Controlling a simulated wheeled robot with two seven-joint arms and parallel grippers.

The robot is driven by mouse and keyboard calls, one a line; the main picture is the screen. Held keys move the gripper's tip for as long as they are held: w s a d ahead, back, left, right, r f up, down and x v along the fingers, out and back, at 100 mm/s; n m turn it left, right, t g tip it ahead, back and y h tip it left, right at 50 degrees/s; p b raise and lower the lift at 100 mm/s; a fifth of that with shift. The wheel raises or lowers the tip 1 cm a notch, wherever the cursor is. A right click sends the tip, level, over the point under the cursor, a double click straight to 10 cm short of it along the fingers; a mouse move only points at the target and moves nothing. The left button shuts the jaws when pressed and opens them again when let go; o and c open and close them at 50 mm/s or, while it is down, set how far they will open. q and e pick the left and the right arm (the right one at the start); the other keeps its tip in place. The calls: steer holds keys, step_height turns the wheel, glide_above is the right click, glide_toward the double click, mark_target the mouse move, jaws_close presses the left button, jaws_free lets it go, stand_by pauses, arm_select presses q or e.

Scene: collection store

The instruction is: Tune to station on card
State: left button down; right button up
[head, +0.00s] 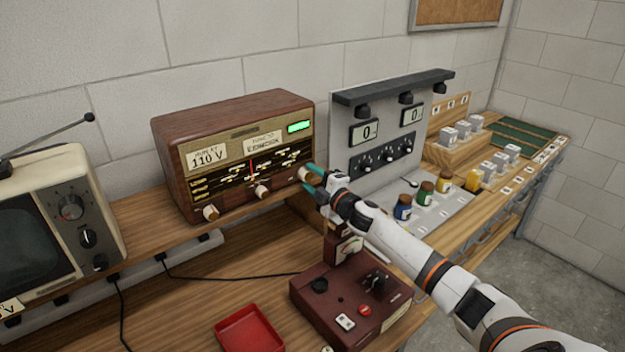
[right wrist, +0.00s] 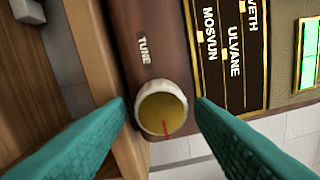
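A brown wooden radio (head: 233,112) stands on the shelf at the back wall. Its dial (head: 240,178) has a red pointer near the middle. A card (head: 263,142) above the dial bears a station name too small to read surely. A green display (head: 299,127) is lit. My right gripper (head: 310,180) is at the radio's right knob. In the right wrist view this cream tuning knob (right wrist: 162,108), labelled TUNE, lies between the open teal fingers (right wrist: 162,110), with small gaps beside it. Its red mark points down. The names MOSVUN and ULVANE show beside it. My left gripper is out of view.
A second card (head: 207,157) on the radio reads 110 V. An old television (head: 40,232) stands at left. A maroon device (head: 350,300) and a red tray (head: 249,330) are on the lower bench. A meter panel (head: 385,125) and several jars stand right of the radio.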

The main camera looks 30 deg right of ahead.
steer(key=shift+o, duration=0.2)
steer(key=shift+s+f, duration=0.15)
steer(key=shift+s, duration=0.15)
steer(key=shift+s+d+f+b, duration=0.15)
steer(key=shift+s+b, duration=0.6)
steer(key=shift+s, duration=1.15)
steer(key=shift+s+d+r+b, duration=0.15)
steer(key=shift+s+b, duration=0.55)
steer(key=shift+s, duration=1.2)
steer(key=shift+s+d+f+b, duration=0.2)
steer(key=shift+s+b, duration=0.55)
steer(key=shift+s, duration=1.15)
